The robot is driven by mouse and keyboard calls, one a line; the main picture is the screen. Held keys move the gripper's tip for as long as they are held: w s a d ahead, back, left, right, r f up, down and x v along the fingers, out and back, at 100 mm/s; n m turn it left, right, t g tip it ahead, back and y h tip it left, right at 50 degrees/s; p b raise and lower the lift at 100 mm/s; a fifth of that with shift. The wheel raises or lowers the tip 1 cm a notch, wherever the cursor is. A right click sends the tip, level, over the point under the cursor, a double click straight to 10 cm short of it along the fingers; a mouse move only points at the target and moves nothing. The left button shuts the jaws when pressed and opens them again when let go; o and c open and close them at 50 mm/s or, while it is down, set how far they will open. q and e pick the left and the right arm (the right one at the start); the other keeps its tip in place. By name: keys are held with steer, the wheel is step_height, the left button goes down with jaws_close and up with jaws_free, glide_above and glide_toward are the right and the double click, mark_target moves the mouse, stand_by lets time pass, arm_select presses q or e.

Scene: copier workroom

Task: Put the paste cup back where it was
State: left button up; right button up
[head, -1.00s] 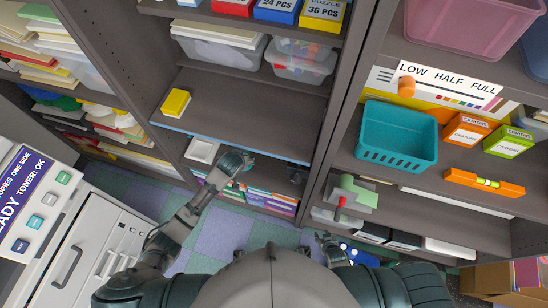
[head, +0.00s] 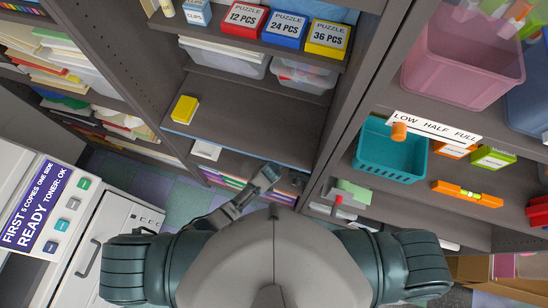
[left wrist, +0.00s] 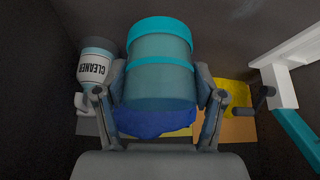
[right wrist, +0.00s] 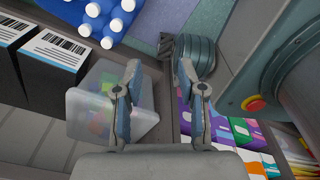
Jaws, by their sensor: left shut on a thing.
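The paste cup, a teal jar with a brighter teal lid (left wrist: 162,50), fills the middle of the left wrist view. My left gripper (left wrist: 162,88) has a finger on each side of it and is shut on it. In the head view my left gripper (head: 268,176) is at the lower shelves of the middle bookcase; I cannot make out the cup there. Behind the cup in the left wrist view are a white cleaner bottle (left wrist: 97,70), a blue cloth (left wrist: 155,122) and a yellow thing (left wrist: 238,92). My right gripper (right wrist: 160,70) is open and empty, low near a clear bin (right wrist: 95,110).
A yellow block (head: 184,109) sits on the middle bookcase's mostly bare shelf (head: 250,118). A white tray (head: 206,150) is below it. A teal basket (head: 390,152) stands on the right bookcase. A blue crate of white-capped bottles (right wrist: 75,12) is by my right gripper.

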arm_select(q)
steer(key=shift+w+d+r, duration=0.15)
steer(key=shift+w+r, duration=0.15)
steer(key=shift+d, duration=0.2)
arm_select(e)
steer(key=shift+d+f, duration=0.1)
steer(key=shift+d, duration=0.05)
arm_select(q)
steer(key=shift+f+b, duration=0.15)
steer(key=shift+b, duration=0.2)
steer(key=f+b, duration=0.5)
steer(key=shift+s+d+f, duration=0.1)
steer(key=shift+d+f, duration=0.1)
steer(key=shift+f, duration=0.15)
steer(key=shift+a+f, duration=0.15)
steer(key=shift+f, duration=0.15)
steer(key=shift+a+f+b, duration=0.2)
steer(key=shift+f+b, duration=0.5)
steer(key=shift+b, duration=0.05)
steer(key=shift+f, duration=0.15)
arm_select(e)
steer(key=w+f, duration=0.3)
steer(key=f, duration=0.2)
steer(key=shift+w+a+f, duration=0.25)
steer(key=shift+w+a, duration=0.05)
steer(key=shift+a, duration=0.1)
arm_select(q)
steer(key=shift+d, duration=0.2)
arm_select(e)
steer(key=shift+d, duration=0.1)
